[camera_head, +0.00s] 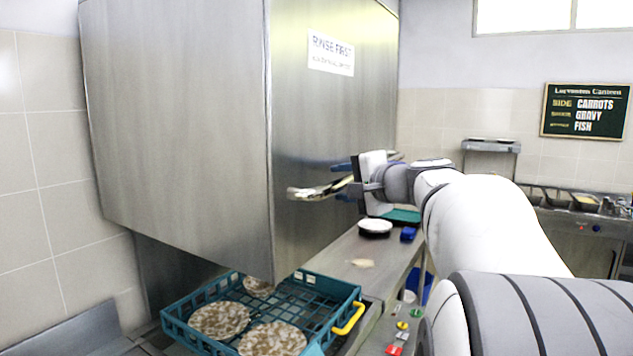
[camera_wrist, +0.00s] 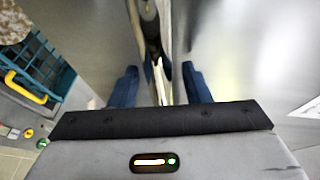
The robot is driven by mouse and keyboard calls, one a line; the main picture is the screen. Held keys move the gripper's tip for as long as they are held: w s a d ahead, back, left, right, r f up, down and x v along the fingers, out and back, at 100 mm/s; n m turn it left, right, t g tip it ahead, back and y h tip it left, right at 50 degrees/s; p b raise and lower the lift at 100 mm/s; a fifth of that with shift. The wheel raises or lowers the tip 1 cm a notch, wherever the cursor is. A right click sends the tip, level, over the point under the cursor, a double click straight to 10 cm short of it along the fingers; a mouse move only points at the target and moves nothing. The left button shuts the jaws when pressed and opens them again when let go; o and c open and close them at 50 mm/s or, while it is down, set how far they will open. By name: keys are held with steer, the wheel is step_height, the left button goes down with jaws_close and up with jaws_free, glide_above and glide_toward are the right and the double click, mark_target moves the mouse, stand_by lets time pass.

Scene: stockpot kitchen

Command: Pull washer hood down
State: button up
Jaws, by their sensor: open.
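The washer hood (camera_head: 180,120) is a large steel box standing raised above a rack at the left of the head view. Its brushed side also fills much of the wrist view (camera_wrist: 250,60). A bar handle (camera_head: 308,192) sticks out from its right face. My gripper (camera_head: 343,182) is at the handle's near-right end, with its blue fingers apart. In the wrist view the open fingers (camera_wrist: 160,85) stand on either side of the pale bar. I cannot tell whether either finger touches it.
A teal rack (camera_head: 345,290) with several dirty plates sits under the hood. A yellow handle (camera_head: 349,318) is on its right side. Coloured buttons (camera_head: 397,338) are at the front right.

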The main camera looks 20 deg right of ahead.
jaws_close()
stand_by(0.3)
steer(key=shift+f, duration=0.1)
step_height(320, 180, down, 42)
steer(key=b, duration=4.3)
steer(key=shift+f, duration=0.35)
jaws_free()
steer(key=shift+r, duration=0.2)
